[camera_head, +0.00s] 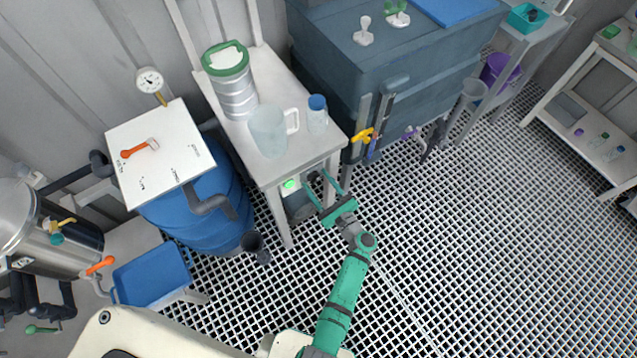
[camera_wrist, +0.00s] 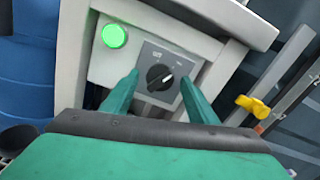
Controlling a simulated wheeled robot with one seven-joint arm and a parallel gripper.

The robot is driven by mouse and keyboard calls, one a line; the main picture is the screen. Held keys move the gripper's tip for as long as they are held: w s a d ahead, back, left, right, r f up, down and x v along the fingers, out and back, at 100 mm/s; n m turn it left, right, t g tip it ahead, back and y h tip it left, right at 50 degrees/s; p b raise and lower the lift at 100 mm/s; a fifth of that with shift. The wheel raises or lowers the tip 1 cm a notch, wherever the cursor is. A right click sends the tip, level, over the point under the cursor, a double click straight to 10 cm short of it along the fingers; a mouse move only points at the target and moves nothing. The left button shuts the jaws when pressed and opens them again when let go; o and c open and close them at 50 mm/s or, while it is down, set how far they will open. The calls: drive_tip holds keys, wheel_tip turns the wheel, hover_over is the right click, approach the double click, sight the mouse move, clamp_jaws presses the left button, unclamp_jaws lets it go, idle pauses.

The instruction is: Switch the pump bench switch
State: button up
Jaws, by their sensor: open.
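The pump bench switch (camera_wrist: 159,77) is a round black rotary knob with a pale pointer line on a grey square plate. In the wrist view it sits on the light front panel of the bench, and its pointer is tilted to the upper right. A lit green round lamp (camera_wrist: 114,36) is to its left; the lamp also shows in the head view (camera_head: 289,184). My green gripper (camera_wrist: 158,92) is open and empty, with one finger on each side of the knob in the picture. I cannot tell whether the fingers touch it. In the head view my gripper (camera_head: 326,194) faces the bench front.
The bench top (camera_head: 262,165) holds a clear jug (camera_head: 268,132), a blue-capped bottle (camera_head: 317,115) and a green-lidded canister (camera_head: 236,92). A blue barrel (camera_head: 207,222) stands left. A yellow valve handle (camera_head: 362,136) on the dark tank is to the right. The grated floor at right is clear.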

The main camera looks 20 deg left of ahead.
drive_tip(key=c, duration=1.1)
drive_tip(key=shift+o, duration=0.2)
drive_tip(key=n, duration=0.6)
drive_tip(key=shift+n, duration=0.3)
drive_tip(key=shift+a+n, duration=0.1)
drive_tip(key=shift+n, duration=2.6)
drive_tip(key=shift+s, duration=0.1)
